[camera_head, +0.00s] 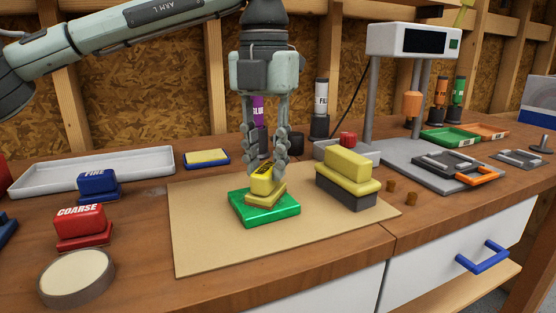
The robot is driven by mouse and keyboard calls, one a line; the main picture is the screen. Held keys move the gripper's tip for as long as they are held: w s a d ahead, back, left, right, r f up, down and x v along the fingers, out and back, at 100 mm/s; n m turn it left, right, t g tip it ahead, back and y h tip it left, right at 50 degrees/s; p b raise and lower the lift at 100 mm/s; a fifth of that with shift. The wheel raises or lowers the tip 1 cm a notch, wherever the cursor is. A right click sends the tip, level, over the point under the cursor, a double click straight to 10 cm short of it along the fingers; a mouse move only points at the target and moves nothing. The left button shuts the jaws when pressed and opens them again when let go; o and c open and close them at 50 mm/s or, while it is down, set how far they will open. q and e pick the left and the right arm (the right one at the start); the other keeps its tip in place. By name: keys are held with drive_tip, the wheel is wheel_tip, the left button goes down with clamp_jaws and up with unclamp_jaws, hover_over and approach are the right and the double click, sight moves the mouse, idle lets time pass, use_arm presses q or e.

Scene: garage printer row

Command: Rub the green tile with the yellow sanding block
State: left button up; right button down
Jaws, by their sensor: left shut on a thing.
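The green tile (284,213) lies on a tan board (205,241) on the workbench. My left gripper (267,163) comes down from above and is shut on a small yellow sanding block (261,182). The block is at the tile's top face, with its tan base tilted a little; I cannot tell how firmly it touches. The fingers hide part of the block. A larger yellow block on a dark base (347,182) stands to the right on the board. My right gripper is not in view.
A red COARSE block (80,223), a blue FINE block (98,183) and a round pad (76,275) stand at left. A grey tray (95,172) lies behind. A printer (409,42) stands back right. The board's front left is clear.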

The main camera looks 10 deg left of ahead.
sight(244, 201)
use_arm(q)
drive_tip(key=shift+s+a+b, duration=0.3)
drive_tip(key=shift+s+a, duration=0.35)
drive_tip(key=shift+a, duration=0.2)
drive_tip(key=shift+s+a+b, duration=0.3)
drive_tip(key=shift+s+a, duration=0.3)
drive_tip(key=shift+a, duration=0.25)
drive_tip(key=shift+w, duration=0.1)
drive_tip(key=shift+w+d, duration=0.15)
drive_tip(key=shift+d, duration=0.05)
drive_tip(key=shift+w+d+f+p, duration=0.2)
drive_tip(key=shift+w+d+p, duration=0.55)
drive_tip(key=shift+d, duration=0.4)
drive_tip(key=shift+w+d+r+p, duration=0.1)
drive_tip(key=shift+w+d+p, duration=0.85)
drive_tip(key=shift+w+d, duration=0.4)
drive_tip(key=shift+s, duration=0.15)
